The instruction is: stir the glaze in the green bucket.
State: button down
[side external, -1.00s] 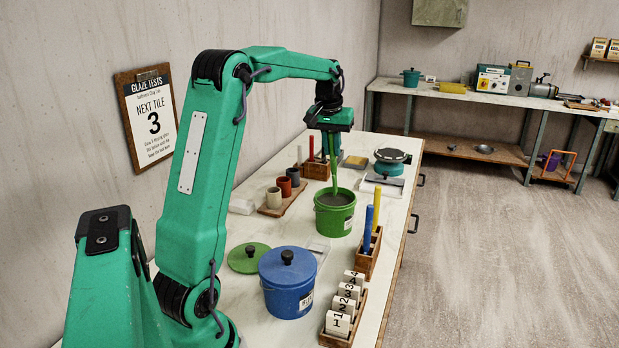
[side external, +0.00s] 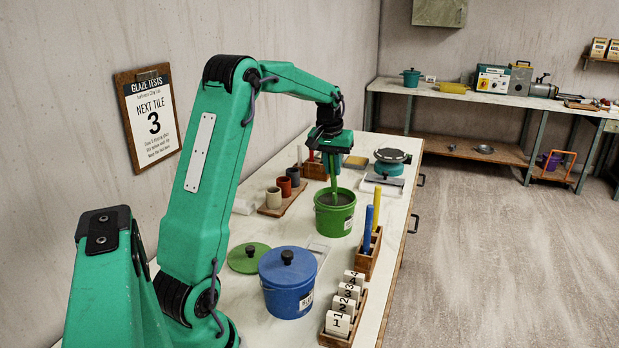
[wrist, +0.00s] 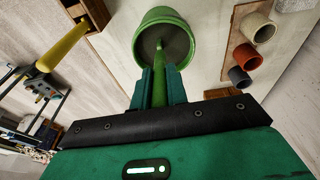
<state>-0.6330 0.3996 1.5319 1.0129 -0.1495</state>
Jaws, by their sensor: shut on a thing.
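The green bucket (side external: 334,222) stands open on the bench, with grey glaze inside; it also shows in the wrist view (wrist: 142,48). My gripper (side external: 333,160) is above the bucket. In the wrist view, its two teal fingers (wrist: 161,88) are shut on a green stirring stick (wrist: 159,80). The stick (side external: 334,184) points down, and its lower end is inside the bucket, at the glaze. How deep it reaches is hidden. The green lid (side external: 243,264) lies on the bench, off the bucket.
A lidded blue bucket (side external: 288,297) stands nearer the camera. To the right are a wooden holder (side external: 366,262) with blue and yellow sticks and a rack of numbered tiles (side external: 343,306). Several cups (side external: 285,187) stand left of the green bucket. A turntable (side external: 391,158) is behind.

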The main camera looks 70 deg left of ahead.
jog(key=shift+w+a+f, duration=0.15)
jog(key=shift+f, duration=0.8)
jog(key=shift+w+a+f, duration=0.1)
jog(key=shift+f, duration=0.8)
jog(key=shift+s+d, duration=0.1)
